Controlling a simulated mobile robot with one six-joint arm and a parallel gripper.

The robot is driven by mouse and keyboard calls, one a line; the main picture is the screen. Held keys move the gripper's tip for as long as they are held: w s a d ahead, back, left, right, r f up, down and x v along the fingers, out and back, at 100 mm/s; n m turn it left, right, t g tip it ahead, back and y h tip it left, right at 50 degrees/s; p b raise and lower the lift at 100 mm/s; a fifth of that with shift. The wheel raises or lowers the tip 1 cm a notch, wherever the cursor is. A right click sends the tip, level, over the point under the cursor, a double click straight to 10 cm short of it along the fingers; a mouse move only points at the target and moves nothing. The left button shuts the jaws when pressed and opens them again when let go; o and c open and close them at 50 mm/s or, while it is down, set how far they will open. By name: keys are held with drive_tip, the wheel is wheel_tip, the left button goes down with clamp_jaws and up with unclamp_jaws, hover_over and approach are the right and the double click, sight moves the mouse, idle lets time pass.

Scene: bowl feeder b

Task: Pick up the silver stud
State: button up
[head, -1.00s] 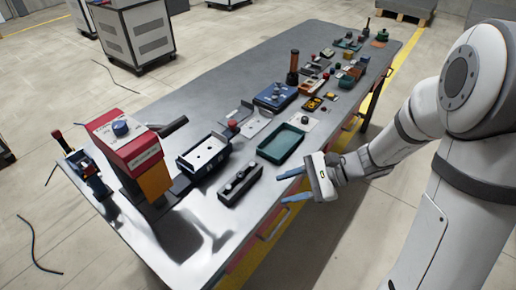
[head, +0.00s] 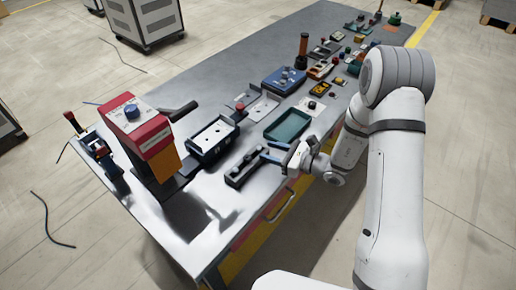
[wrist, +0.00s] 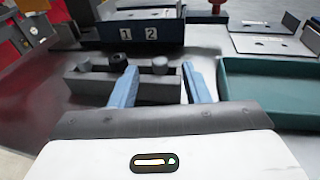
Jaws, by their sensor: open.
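A dark rack block (wrist: 98,90) lies ahead of my gripper in the wrist view, with several short round studs on top. A grey stud (wrist: 160,66), perhaps the silver one, is at the block's right end. A black stud (wrist: 117,59) and another grey stud (wrist: 84,65) stand left of it; the exact silver tone is hard to tell. My gripper (wrist: 159,74) is open and empty, its blue fingers framing the right-hand stud. In the head view the block (head: 240,178) is at the table's near edge, with my gripper (head: 267,153) at its right end.
A green tray (head: 289,124) lies right of the block, close to my right finger in the wrist view. A dark fixture marked 1 and 2 (wrist: 150,33) stands behind. A red-topped press (head: 137,125) is at the left. Bare table (head: 215,185) lies left of the block.

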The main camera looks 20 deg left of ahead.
sight(259, 152)
drive_tip(key=shift+x, duration=1.2)
clamp_jaws()
